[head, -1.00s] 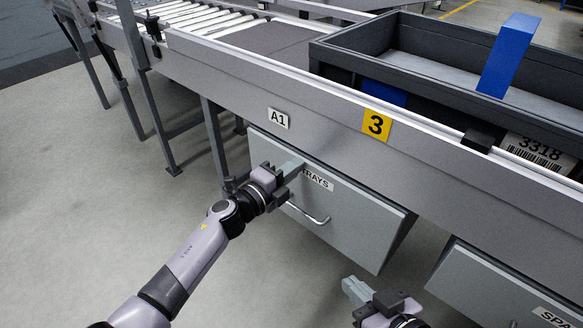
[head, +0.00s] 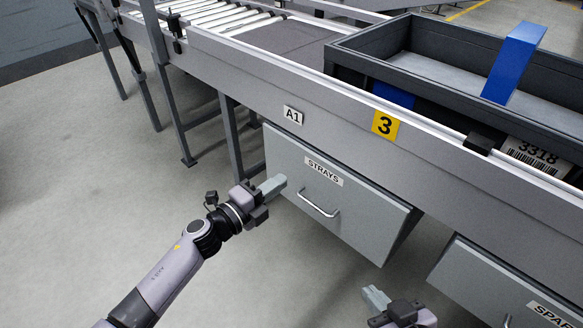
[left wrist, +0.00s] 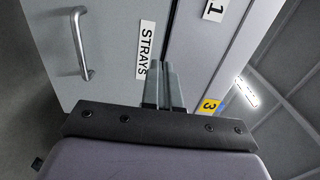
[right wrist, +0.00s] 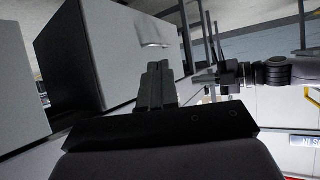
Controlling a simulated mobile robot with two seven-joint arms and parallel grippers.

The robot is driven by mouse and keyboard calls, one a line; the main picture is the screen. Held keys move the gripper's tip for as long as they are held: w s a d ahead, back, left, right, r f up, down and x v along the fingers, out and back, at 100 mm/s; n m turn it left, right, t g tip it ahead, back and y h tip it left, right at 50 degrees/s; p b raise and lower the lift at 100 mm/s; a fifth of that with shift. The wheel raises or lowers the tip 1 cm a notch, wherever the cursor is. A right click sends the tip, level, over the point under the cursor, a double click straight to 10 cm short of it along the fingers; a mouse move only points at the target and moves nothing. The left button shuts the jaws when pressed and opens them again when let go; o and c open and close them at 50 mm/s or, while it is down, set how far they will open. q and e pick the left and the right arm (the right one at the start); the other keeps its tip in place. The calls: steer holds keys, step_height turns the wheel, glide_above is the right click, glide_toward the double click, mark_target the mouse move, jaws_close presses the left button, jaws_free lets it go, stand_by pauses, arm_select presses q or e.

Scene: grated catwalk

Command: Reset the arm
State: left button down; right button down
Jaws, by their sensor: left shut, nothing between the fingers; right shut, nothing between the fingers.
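My left gripper (head: 272,187) is shut and empty in the head view, in front of the left edge of the grey STRAYS drawer (head: 350,215) and apart from its bar handle (head: 317,205). In the left wrist view the shut fingers (left wrist: 164,85) point toward the drawer front, beside the STRAYS label (left wrist: 146,50). My right gripper (head: 374,296) is shut and empty, low in the head view, below the drawer. In the right wrist view its shut fingers (right wrist: 156,85) show in front of a pale drawer front with a handle (right wrist: 155,44).
A conveyor (head: 270,85) with an A1 tag and a yellow 3 sign runs above the drawer. A dark tray (head: 350,65) with a blue upright piece (head: 512,65) stands on it. A second drawer (head: 480,285) is at the lower right. The floor at left is clear.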

arm_select(q)
steer(key=shift+p+v, duration=0.35)
steer(key=shift+v, duration=1.7)
arm_select(e)
steer(key=shift+s+d+f, duration=0.1)
steer(key=shift+d+f, duration=0.05)
steer(key=shift+d, duration=0.2)
arm_select(q)
steer(key=shift+s, duration=0.1)
